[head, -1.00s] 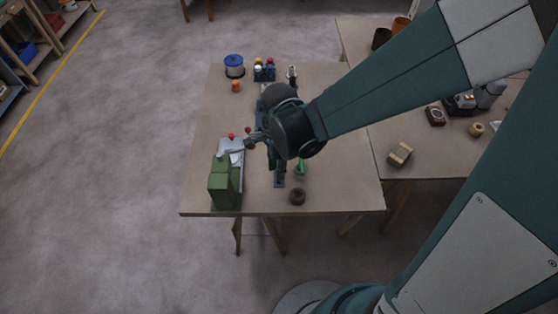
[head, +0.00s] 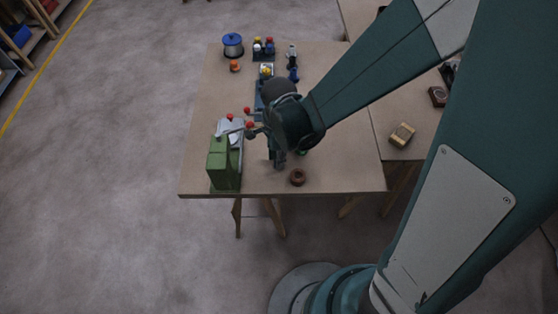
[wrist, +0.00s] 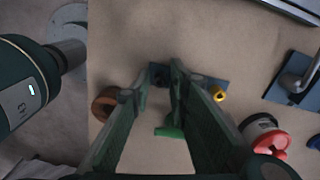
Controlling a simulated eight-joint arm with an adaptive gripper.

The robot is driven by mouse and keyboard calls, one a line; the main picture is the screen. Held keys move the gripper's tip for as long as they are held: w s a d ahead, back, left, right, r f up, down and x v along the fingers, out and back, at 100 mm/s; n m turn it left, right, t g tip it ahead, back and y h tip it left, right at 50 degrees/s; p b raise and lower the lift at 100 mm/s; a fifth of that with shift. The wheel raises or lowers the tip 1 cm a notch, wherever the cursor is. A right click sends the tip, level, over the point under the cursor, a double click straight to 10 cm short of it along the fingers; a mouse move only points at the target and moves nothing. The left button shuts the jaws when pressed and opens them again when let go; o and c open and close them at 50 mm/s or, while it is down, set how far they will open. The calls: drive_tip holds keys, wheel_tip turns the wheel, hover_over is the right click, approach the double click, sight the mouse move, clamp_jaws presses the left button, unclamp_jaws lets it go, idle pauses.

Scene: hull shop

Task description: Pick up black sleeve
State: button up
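My gripper (wrist: 162,68) points down over the near part of the table in the wrist view. Its two fingers are apart, with a gap between the tips. A small dark blue plate (wrist: 208,84) lies below the tips. A dark shape (wrist: 160,79) on it shows between the fingers; it may be the black sleeve, but the fingers cover part of it and I cannot make out its form. I see no contact with it. In the head view my gripper (head: 276,160) and wrist hide the plate and whatever stands on it.
A brown ring (head: 297,177) lies near the front edge. A green object (wrist: 168,130) lies close by the fingers. A green machine (head: 224,162) with red knobs stands left. A spool (head: 233,45) and bottle rack (head: 264,47) stand behind. The table's right front is clear.

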idle(0.4)
drive_tip(key=c, duration=0.5)
drive_tip(key=shift+c, duration=0.2)
drive_tip(key=shift+r, duration=0.1)
wheel_tip(320, 180, up, 10)
drive_tip(key=p, duration=0.2)
drive_tip(key=shift+p, duration=0.3)
idle(0.6)
